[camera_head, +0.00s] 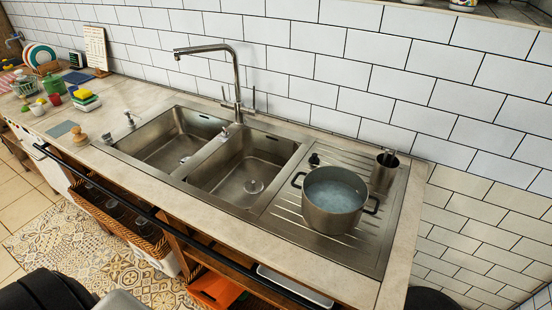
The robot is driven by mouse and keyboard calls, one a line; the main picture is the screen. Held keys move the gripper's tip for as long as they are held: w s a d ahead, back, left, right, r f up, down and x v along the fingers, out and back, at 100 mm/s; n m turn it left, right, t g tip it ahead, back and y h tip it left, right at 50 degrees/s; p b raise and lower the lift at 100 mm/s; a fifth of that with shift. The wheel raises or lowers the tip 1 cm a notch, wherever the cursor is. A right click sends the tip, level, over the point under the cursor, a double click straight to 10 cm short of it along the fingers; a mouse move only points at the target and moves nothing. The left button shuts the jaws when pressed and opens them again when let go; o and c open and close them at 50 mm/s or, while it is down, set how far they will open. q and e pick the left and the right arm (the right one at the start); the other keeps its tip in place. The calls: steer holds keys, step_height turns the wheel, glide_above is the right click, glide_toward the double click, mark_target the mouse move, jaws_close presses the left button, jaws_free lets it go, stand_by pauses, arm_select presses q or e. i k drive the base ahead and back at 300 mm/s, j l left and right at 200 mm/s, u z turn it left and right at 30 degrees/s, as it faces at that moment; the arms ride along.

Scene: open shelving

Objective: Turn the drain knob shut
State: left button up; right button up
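A steel double sink (207,160) is set into the counter, with a round drain showing at the bottom of each basin. A small metal knob-like piece (224,132) stands on the rim between the basins, near the tap. A small black piece (314,160) stands at the back of the drainboard, behind the pot. I cannot tell which is the drain knob, or how it is turned. Neither gripper shows in the head view.
A pot of water (333,200) and a metal cup (384,172) stand on the ribbed drainboard (290,211). A tall tap (237,80) rises behind the basins. A soap dispenser (129,119) and brush (79,136) are at left. A dark rail (190,240) runs along the front.

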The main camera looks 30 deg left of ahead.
mark_target(107, 137)
steer(key=u, duration=2.1)
